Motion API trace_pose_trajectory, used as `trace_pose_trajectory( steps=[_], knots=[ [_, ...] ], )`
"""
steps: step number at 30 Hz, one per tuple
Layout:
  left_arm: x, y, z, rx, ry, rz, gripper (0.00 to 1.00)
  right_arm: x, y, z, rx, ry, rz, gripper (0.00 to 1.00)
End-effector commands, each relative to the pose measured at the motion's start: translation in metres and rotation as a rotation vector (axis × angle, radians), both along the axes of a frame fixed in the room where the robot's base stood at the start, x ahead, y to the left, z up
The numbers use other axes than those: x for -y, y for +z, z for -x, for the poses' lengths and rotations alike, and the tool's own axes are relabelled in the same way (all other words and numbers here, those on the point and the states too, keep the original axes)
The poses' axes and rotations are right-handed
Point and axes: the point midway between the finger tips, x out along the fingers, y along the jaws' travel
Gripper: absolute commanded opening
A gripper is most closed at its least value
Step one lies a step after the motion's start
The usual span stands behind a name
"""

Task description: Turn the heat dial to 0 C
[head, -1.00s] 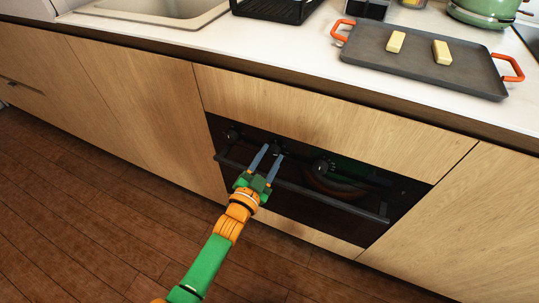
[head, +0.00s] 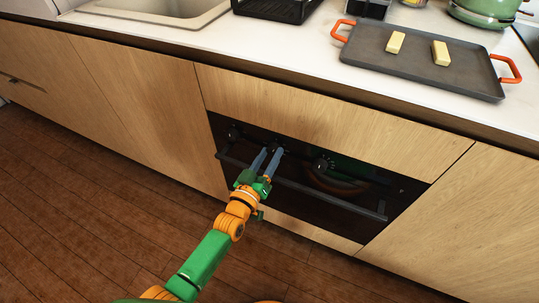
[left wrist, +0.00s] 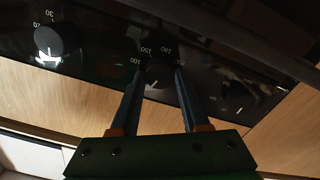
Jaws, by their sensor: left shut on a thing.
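The heat dial (left wrist: 158,74) is a dark round knob with white numbers around it, among them 100 and 150, on the black oven front. A small pale mark shows on its lower part. My left gripper (left wrist: 157,78) is shut on this dial, one finger on each side of it. In the head view my left gripper (head: 272,152) reaches the oven panel between two other knobs and largely hides the heat dial. My right gripper is not in view.
A timer-like dial (left wrist: 48,40) marked 20 and 30 is beside it. The oven handle bar (head: 325,197) runs below the knobs. A grey tray (head: 415,65) with two yellow blocks lies on the counter above. The floor in front is clear.

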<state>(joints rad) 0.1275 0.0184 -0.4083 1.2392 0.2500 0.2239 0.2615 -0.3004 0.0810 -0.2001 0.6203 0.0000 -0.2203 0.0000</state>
Motion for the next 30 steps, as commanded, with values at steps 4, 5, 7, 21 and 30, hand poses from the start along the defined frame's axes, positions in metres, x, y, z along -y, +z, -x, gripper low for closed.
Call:
trace_pose_trajectory(
  steps=[4, 5, 7, 21, 30],
  knots=[
    [-0.0001, -0.0009, 0.0001, -0.040, -0.001, 0.106, 0.00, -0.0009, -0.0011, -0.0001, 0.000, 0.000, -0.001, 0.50],
    [-0.0001, -0.0009, 0.0001, -0.047, -0.001, 0.125, 0.00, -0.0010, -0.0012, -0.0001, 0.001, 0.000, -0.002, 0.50],
    [-0.0001, -0.0009, 0.0001, -0.062, -0.001, 0.169, 0.00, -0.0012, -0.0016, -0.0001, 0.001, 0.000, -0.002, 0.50],
    [-0.0005, -0.0005, -0.0002, -0.120, 0.000, 0.330, 0.00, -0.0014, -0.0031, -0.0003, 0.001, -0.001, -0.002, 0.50],
    [-0.0005, 0.0000, -0.0003, -0.123, 0.000, 0.342, 0.00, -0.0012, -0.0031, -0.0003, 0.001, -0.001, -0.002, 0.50]
  ],
)
